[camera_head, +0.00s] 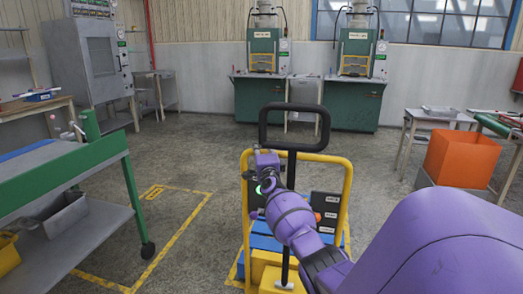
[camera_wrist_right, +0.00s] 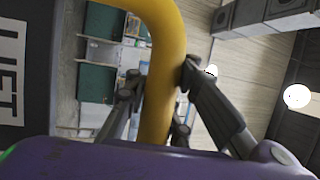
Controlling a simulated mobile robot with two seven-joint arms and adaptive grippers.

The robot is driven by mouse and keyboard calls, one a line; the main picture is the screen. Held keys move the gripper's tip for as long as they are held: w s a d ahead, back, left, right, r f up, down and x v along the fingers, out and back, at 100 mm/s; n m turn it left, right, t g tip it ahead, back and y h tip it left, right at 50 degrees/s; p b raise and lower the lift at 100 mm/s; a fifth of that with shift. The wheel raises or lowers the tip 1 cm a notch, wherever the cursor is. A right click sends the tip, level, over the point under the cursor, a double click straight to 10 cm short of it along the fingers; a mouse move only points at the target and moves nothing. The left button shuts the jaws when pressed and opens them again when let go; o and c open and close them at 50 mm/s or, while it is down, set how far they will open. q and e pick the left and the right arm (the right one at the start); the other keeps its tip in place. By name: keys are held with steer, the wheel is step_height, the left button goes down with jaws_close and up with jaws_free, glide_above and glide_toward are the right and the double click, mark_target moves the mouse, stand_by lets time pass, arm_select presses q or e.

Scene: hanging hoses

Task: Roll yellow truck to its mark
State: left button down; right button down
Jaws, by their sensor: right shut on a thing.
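The yellow truck (camera_head: 346,196) stands upright in front of me, with a yellow tube frame, a black loop handle (camera_head: 293,108) and blue and yellow parts low down. My right gripper (camera_head: 251,174) is at the upper left of its frame. In the right wrist view the gripper (camera_wrist_right: 160,82) is shut on the yellow tube (camera_wrist_right: 163,45), with fingers on both sides. My arm hides part of the truck. My left gripper is not in view.
A green-framed bench (camera_head: 95,155) on a caster stands at the left, close to the floor outline. An orange bin (camera_head: 461,160) stands at the right. Two green machines (camera_head: 262,95) line the back wall. Floor between truck and machines is clear.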

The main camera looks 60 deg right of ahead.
steer(key=c, duration=1.6)
jaws_free()
steer(key=shift+s+d+f, duration=0.15)
steer(key=shift+f, duration=0.25)
steer(key=shift+s+d+f, duration=0.1)
steer(key=shift+f, duration=0.3)
steer(key=shift+o, duration=0.3)
steer(key=shift+r, duration=0.15)
steer(key=shift+r, duration=0.1)
steer(key=shift+w+a, duration=0.1)
steer(key=shift+a, duration=0.4)
steer(key=v, duration=1.1)
steer(key=shift+s, duration=0.45)
steer(key=shift+d, duration=0.1)
